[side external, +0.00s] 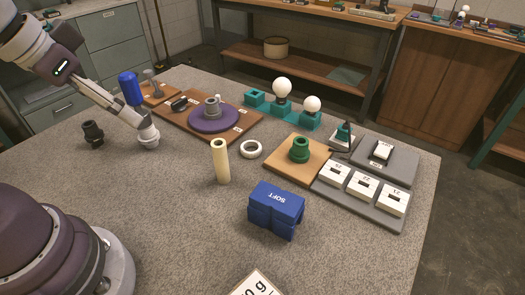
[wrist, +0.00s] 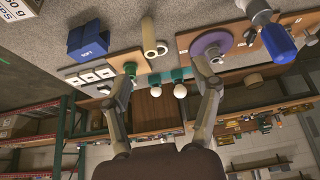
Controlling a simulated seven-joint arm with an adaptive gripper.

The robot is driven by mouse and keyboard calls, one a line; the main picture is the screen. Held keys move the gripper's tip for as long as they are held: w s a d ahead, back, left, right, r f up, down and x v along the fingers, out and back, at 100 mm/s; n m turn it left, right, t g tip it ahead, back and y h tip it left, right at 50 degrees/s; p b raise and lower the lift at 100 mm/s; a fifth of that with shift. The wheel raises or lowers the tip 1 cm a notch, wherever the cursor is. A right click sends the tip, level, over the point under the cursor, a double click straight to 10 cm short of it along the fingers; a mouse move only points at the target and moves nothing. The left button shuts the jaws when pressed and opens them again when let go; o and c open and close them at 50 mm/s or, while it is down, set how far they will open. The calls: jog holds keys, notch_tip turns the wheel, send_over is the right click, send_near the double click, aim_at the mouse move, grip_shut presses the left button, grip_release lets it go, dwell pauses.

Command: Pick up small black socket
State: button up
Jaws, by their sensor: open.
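A small black socket (side external: 93,134) stands upright on the left part of the grey table in the side view, near the table's left edge. I cannot make it out in the wrist view. My gripper (wrist: 165,82) shows in the wrist view with its two fingers spread wide and nothing between them. It is apart from the socket.
A blue cylinder (side external: 131,88) is close to the socket. A brown board (side external: 240,128) bears a purple disc (side external: 213,121) and a dark part (side external: 179,104). A cream tube (side external: 220,162), white ring (side external: 251,149) and blue block (side external: 276,208) stand mid-table.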

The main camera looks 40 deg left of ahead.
jog(key=w+a+r+n+g+y, duration=0.1)
jog(key=w+a+r+n+g, duration=0.15)
jog(key=w+a, duration=0.45)
jog(key=n+g, duration=0.2)
jog(key=n, duration=0.2)
send_near(89, 125)
jog(key=f, duration=0.9)
jog(key=shift+w+f, duration=0.35)
jog(key=shift+f, duration=0.05)
grip_shut()
jog(key=shift+r, duration=0.15)
